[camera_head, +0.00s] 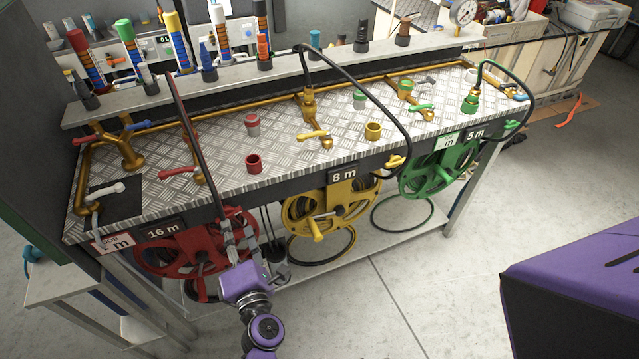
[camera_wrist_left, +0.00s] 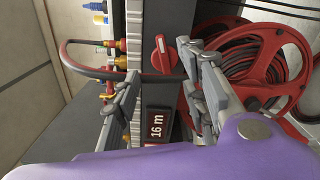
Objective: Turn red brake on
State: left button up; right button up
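The red brake knob (camera_wrist_left: 162,54) is a round red dial with a pale mark, on the dark front rail in the left wrist view. The red hose reel (camera_wrist_left: 245,62) is to its right there, and also shows under the bench front at left in the head view (camera_head: 165,255). My left gripper (camera_head: 238,232) is in front of the rail by the red reel. In the head view the gripper seems to hide the knob. My right gripper is not in view.
A black hose (camera_head: 185,125) hangs over the bench edge close to my left gripper. The 16 m label (camera_wrist_left: 157,124) is beside the knob. A yellow reel (camera_head: 325,205) and a green reel (camera_head: 440,165) are farther right. The floor in front is clear.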

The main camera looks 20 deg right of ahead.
aim_at(228, 214)
pick_arm(q)
jog(key=w, duration=0.4)
jog(key=shift+w, duration=0.5)
